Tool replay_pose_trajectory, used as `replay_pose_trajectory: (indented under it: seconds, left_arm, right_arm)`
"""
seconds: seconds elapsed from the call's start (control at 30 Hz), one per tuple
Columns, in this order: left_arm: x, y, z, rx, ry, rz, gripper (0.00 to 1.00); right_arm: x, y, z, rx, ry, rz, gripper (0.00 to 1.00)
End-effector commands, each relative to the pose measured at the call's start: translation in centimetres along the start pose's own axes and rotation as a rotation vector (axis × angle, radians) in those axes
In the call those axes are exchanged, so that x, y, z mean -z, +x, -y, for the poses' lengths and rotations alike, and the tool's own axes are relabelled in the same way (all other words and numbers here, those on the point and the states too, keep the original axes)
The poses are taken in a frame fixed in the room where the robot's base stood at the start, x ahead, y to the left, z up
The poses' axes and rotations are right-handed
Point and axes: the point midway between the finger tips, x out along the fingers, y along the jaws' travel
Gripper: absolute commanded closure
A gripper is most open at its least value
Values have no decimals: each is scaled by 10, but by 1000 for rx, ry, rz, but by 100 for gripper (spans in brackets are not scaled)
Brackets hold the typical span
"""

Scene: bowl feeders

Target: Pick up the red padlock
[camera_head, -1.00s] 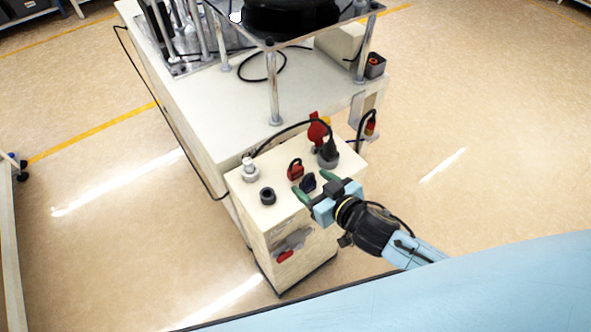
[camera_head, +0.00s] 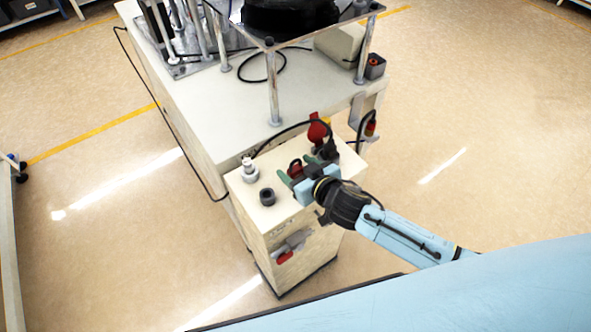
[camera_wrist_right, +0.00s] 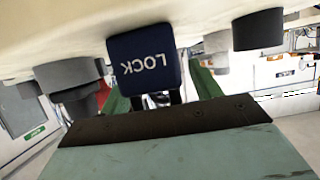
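The red padlock (camera_head: 296,167) stands on top of the cream control box (camera_head: 262,221), partly covered by my right gripper. My right gripper (camera_head: 298,169) is open, with one green fingertip on each side of the red padlock; I cannot tell whether they touch it. In the right wrist view, a dark blue padlock marked LOCK (camera_wrist_right: 145,60) sits close to the camera, between the green fingers (camera_wrist_right: 160,90). It hides what lies behind it, and I cannot make out the red padlock there. My left gripper is not in view.
A silver knob (camera_head: 249,172) and a black knob (camera_head: 267,196) stand left of the gripper. A red rotary part (camera_head: 317,130) and a dark plug with a cable stand behind it. A red-handled switch (camera_head: 285,257) is on the box front. Floor to the right is clear.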

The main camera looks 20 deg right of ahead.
Motion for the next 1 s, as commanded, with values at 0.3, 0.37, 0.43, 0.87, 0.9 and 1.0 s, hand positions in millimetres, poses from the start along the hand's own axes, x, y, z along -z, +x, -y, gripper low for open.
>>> replay_pose_trajectory:
  seconds: [0.3, 0.37, 0.43, 0.87, 0.9, 1.0]
  left_arm:
    - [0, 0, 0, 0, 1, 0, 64]
    - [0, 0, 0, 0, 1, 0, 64]
    - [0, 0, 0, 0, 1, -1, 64]
    - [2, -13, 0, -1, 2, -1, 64]
    - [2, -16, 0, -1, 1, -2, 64]
    - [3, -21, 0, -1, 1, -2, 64]
  right_arm:
    - [0, 0, 0, 0, 0, 0, 78]
    - [0, 0, 0, 0, 0, 0, 86]
    - [0, 0, 0, 0, 0, -1, 89]
    - [36, -15, 0, 1, -1, -5, 90]
    - [44, -18, 0, 0, -1, -5, 90]
    - [63, -26, 0, 0, -2, -5, 90]
